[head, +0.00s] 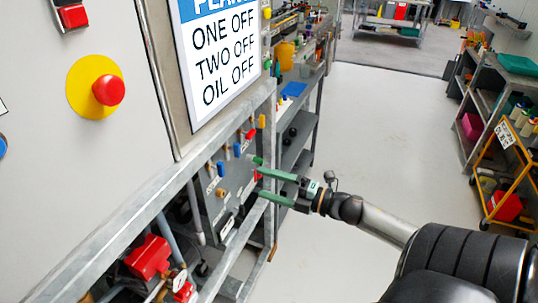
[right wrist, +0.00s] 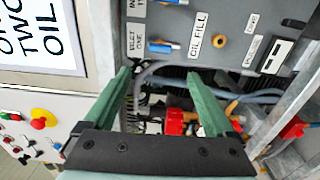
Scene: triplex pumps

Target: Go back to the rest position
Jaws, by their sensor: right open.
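My right gripper (head: 264,183) is open, with its two green fingers apart and nothing seen between them. It points left at the grey valve panel (head: 222,205) set in the metal frame. In the right wrist view the open gripper (right wrist: 158,74) has its fingertips just below the panel (right wrist: 225,55), which carries labels such as "OIL FILL". I cannot tell whether a fingertip touches anything. My left gripper is not in view.
A galvanized rail (head: 125,225) runs along the pump unit. A red emergency button (head: 108,90) and a white sign (head: 222,50) are above it. Pipes and red valves (head: 148,257) are below. The floor (head: 385,130) at the right is clear up to shelves (head: 485,90).

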